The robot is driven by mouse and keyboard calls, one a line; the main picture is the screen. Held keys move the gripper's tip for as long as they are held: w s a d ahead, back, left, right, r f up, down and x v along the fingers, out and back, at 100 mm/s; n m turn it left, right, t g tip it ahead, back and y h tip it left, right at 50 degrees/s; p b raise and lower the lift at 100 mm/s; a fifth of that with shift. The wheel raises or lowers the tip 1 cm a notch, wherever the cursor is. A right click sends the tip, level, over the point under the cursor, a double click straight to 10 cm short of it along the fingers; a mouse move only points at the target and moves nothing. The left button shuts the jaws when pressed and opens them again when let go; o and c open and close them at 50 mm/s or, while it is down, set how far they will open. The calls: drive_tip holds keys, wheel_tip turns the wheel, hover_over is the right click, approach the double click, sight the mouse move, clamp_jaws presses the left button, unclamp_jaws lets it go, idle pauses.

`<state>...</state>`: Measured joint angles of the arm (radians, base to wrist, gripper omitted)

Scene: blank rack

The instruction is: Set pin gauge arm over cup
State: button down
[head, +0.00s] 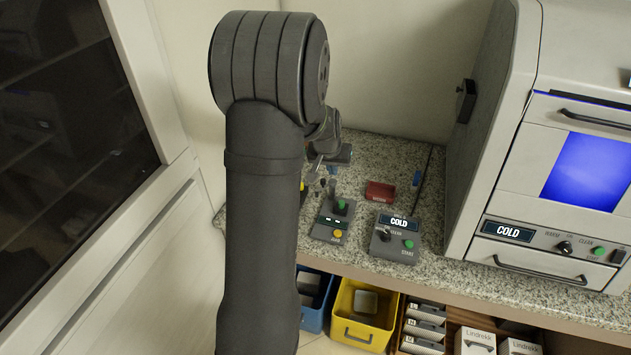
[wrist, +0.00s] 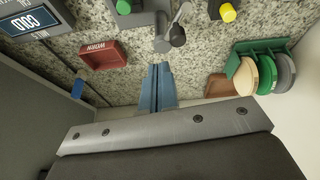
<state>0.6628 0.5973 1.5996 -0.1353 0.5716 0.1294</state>
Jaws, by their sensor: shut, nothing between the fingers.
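The pin gauge appears to be the dark grey box (head: 328,229) with a green and a yellow button, on the counter in the head view. In the wrist view, a thin metal arm with a round dark end (wrist: 177,36) shows near the top centre. A small grey piece (wrist: 161,45), perhaps the cup, is right beside that end; I cannot tell whether the end is over it. My gripper (wrist: 157,68) has its blue fingers shut and empty, pointing at the counter just below these parts in the picture. In the head view my arm hides much of this area.
A red tray (wrist: 103,55) lies left of my fingers in the wrist view. A green rack with round discs (wrist: 265,72) stands at right. In the head view, a control box (head: 397,239) reading COLD and a large machine (head: 505,150) stand to the right.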

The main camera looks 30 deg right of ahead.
drive_tip(key=w+a+r+m+g+h, duration=0.1)
drive_tip(key=w+a+r+m+g, duration=0.1)
drive_tip(key=w+a, duration=0.2)
drive_tip(key=w+a+r+m+g+h, duration=0.2)
drive_tip(key=w+a+r+g, duration=0.1)
drive_tip(key=a, duration=0.6)
drive_tip(key=shift+w+r+m, duration=0.3)
drive_tip(key=shift+w, duration=0.4)
drive_tip(key=x, duration=1)
drive_tip(key=shift+s+d, duration=0.1)
drive_tip(key=shift+d, duration=0.15)
drive_tip(key=s+d, duration=0.2)
drive_tip(key=s, duration=0.1)
drive_tip(key=shift+s, duration=0.15)
